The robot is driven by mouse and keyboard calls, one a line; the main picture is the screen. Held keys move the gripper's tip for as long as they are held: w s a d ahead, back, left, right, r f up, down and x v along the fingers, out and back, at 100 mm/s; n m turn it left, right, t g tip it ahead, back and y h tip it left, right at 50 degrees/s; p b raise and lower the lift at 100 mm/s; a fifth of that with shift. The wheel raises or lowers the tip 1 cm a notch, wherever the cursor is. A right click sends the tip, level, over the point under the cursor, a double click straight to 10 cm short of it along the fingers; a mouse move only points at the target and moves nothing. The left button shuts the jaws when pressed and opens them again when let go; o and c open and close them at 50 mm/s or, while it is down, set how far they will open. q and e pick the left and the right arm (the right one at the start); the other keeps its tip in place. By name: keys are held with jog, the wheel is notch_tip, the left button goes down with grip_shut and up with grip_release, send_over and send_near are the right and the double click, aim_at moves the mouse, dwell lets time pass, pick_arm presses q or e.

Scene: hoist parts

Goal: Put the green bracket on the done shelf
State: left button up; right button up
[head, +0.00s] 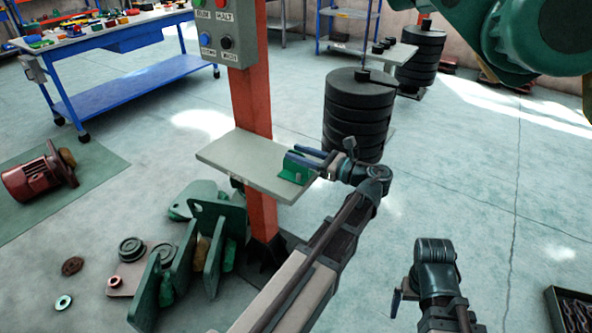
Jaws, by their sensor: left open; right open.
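The green bracket (296,169) sits on the right end of a small light grey shelf (236,160) fixed to an orange post. No label shows on this shelf, so I cannot tell if it is the done shelf. My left gripper (308,157) is open at the bracket, its blue fingers reaching in from the right at the bracket's upper part. Whether the fingers touch it is not clear. My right gripper (397,299) is low at the right of centre, away from the shelf, open, with its fingers mostly hidden.
A control box (228,32) hangs on the orange post (252,105). Black stacked weights (358,115) stand just behind my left gripper. Large green plates (217,222) and round parts lie below the shelf. A red motor (40,175) lies left. A blue workbench (110,40) stands behind.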

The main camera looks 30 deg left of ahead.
pick_arm(q)
jog(key=a, duration=0.4)
jog(key=shift+w+a+r, duration=0.1)
jog(key=shift+w+a, duration=0.05)
grip_shut()
dwell(1.2)
